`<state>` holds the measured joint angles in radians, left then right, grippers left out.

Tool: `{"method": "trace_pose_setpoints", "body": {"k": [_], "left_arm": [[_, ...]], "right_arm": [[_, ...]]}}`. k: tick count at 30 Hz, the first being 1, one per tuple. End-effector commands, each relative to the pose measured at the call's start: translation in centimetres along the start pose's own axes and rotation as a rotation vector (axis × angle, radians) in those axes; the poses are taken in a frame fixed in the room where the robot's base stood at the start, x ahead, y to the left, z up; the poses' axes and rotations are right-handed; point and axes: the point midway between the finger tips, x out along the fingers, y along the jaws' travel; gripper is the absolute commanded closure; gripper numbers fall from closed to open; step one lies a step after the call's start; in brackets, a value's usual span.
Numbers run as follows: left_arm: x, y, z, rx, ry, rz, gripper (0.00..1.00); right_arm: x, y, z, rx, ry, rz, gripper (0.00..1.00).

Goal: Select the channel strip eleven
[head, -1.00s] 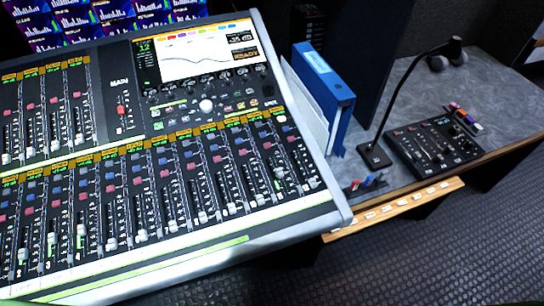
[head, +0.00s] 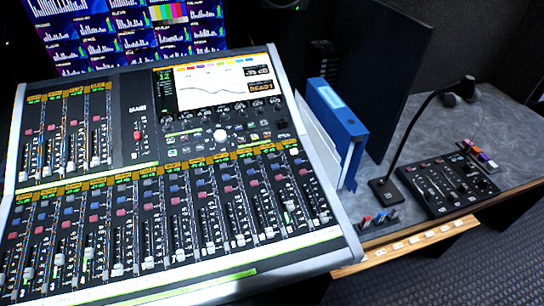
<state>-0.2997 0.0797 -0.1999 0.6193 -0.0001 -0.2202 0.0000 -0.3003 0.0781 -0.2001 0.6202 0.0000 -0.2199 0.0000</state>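The mixing console (head: 350,240) fills the left and middle of the head view. Its lower bank holds a long row of channel strips (head: 180,215) with faders and red and blue buttons. The strip numbers are too small to read, so I cannot tell which one is eleven. The console screen (head: 222,85) shows a curve, with a green "12" at its left and "READY" in orange at its right. A shorter upper bank (head: 65,135) and the main fader (head: 137,135) lie at the upper left. Neither of my grippers is in view.
A blue binder (head: 338,122) stands right of the console. A gooseneck microphone (head: 420,120) and a small control box (head: 447,185) sit on the grey desk (head: 510,120). Monitors (head: 110,35) are behind the console. Dark floor shows at the lower right.

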Motion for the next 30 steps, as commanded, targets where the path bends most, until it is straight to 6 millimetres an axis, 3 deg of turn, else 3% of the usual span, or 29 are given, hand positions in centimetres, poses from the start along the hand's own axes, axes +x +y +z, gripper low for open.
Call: {"method": "trace_pose_setpoints", "body": {"k": [8, 12, 13, 30], "left_arm": [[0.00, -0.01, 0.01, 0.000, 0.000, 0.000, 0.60], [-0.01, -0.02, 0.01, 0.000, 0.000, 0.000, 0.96], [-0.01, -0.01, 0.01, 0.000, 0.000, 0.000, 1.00], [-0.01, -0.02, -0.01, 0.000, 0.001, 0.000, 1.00]], "right_arm": [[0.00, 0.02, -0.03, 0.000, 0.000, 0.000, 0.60], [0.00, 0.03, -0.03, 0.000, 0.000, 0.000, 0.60], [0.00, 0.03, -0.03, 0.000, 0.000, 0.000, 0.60], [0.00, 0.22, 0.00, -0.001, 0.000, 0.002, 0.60]]}}
